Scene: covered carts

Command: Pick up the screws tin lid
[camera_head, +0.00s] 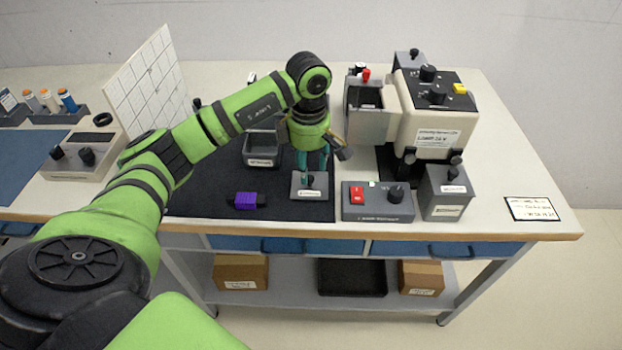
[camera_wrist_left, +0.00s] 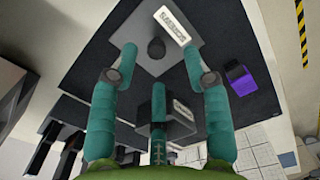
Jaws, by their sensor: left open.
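The screws tin lid (camera_head: 305,193) is a grey square plate with a dark round knob and a white label, near the front edge of the dark mat. It also shows in the left wrist view (camera_wrist_left: 180,58), with its knob between and beyond my fingertips. My left gripper (camera_head: 311,170) is directly above the lid, pointing down, with its teal fingers open and nothing held. I cannot tell whether the fingertips touch the lid. The tin under the lid is mostly hidden. My right gripper is not in view.
A purple block (camera_head: 246,201) lies left of the lid. An open grey bin (camera_head: 262,161) stands behind it. A control box (camera_head: 377,213) with a red switch stands close on the right, with a large beige machine (camera_head: 435,118) behind. The bench's front right is mostly clear.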

